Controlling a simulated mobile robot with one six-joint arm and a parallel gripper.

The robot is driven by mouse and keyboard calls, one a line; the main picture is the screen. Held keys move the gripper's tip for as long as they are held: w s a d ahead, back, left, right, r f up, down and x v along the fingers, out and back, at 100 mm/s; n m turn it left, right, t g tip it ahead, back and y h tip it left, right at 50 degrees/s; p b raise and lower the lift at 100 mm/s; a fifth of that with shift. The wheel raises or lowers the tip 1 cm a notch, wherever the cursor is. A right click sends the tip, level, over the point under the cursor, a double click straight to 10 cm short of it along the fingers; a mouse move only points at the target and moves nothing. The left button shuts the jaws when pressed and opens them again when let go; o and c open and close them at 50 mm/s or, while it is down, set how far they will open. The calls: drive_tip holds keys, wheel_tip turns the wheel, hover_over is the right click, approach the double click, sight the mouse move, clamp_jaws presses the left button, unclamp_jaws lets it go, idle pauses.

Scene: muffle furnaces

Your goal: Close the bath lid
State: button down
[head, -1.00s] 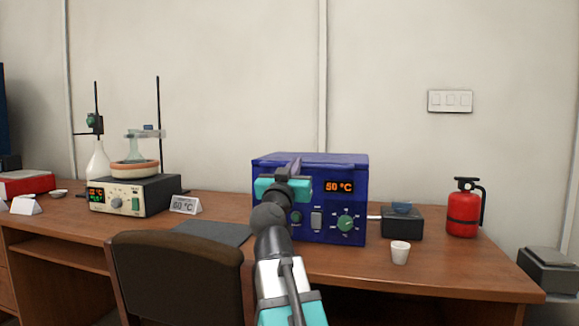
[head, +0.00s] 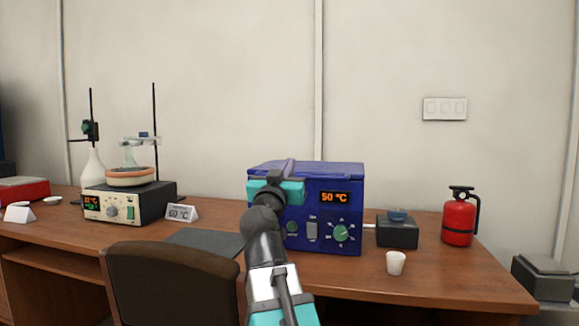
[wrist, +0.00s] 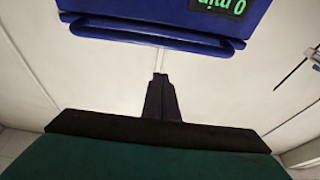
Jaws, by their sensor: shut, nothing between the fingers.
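The bath (head: 345,228) is a blue box on the wooden bench in the head view, with an orange 50 °C display and knobs on its front. Its blue lid (head: 330,169) looks flat across the top; a small gap cannot be ruled out. My gripper (head: 288,167) is at the left part of the bath's upper front edge, partly hidden by my own wrist. In the wrist view my gripper (wrist: 161,80) is shut and empty. Ahead of it is a blue body with a bar-like edge (wrist: 150,35) and an upside-down green readout. Contact cannot be told.
A black-and-cream heater (head: 130,205) with glassware stands at left. A dark box (head: 397,232), white cup (head: 396,263) and red extinguisher (head: 459,217) are right of the bath. A chair (head: 170,285) stands in front of the bench (head: 440,290).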

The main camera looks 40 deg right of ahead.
drive_tip(key=f+b+v, duration=0.1)
drive_tip(key=b+v, duration=0.5)
drive_tip(key=v, duration=0.2)
drive_tip(key=shift+w+d+f, duration=0.15)
drive_tip(key=shift+w+f, duration=0.05)
drive_tip(key=shift+f, duration=0.1)
idle(0.4)
drive_tip(key=shift+s, duration=0.15)
idle(0.5)
